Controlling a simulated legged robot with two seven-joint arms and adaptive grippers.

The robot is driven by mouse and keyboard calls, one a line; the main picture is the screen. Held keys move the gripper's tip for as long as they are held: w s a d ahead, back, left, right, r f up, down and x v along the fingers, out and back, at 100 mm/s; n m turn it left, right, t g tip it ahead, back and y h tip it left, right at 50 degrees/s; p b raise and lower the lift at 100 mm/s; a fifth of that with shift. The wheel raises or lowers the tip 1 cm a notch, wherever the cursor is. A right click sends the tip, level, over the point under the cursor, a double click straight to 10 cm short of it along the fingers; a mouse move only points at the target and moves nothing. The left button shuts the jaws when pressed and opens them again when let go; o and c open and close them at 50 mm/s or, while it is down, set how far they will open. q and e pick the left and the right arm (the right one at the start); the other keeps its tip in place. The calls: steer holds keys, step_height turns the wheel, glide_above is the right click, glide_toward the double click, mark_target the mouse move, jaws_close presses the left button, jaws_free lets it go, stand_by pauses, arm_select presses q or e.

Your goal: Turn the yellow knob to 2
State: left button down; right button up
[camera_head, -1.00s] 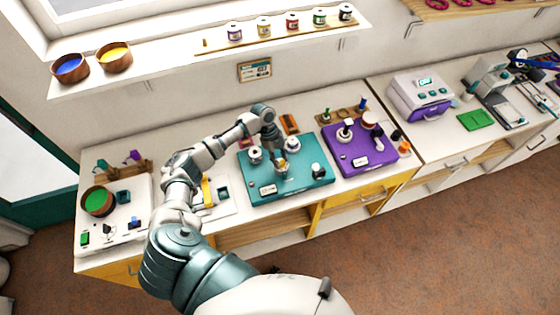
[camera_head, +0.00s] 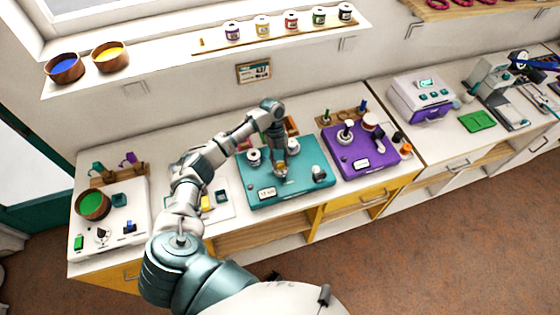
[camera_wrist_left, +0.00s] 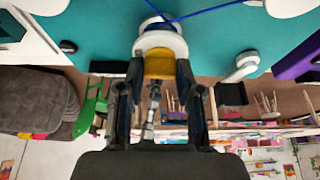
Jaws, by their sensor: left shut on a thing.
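The yellow knob (camera_head: 281,169) sits on the teal board (camera_head: 295,190), near its middle. In the left wrist view the knob (camera_wrist_left: 159,64) shows as a yellow grip on a white round base. My left gripper (camera_head: 280,162) reaches down onto it from above. In the wrist view the two dark fingers of the left gripper (camera_wrist_left: 158,72) are on either side of the yellow part, shut on it. The knob's scale marks and setting are too small or hidden to read. My right gripper is not in view.
Other white fittings (camera_head: 254,155) stand on the teal board, with a small display (camera_head: 267,193) at its front. A purple board (camera_head: 360,160) stands to the right.

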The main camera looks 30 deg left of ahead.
arm_select(q)
steer(key=shift+w+r, duration=0.1)
steer(key=c, duration=0.8)
jaws_free()
steer(key=shift+o, duration=0.2)
steer(key=shift+a, duration=0.1)
steer(key=v, duration=1.1)
steer(key=shift+a+r, duration=0.15)
steer(key=shift+r, duration=0.15)
steer(key=shift+w, duration=0.1)
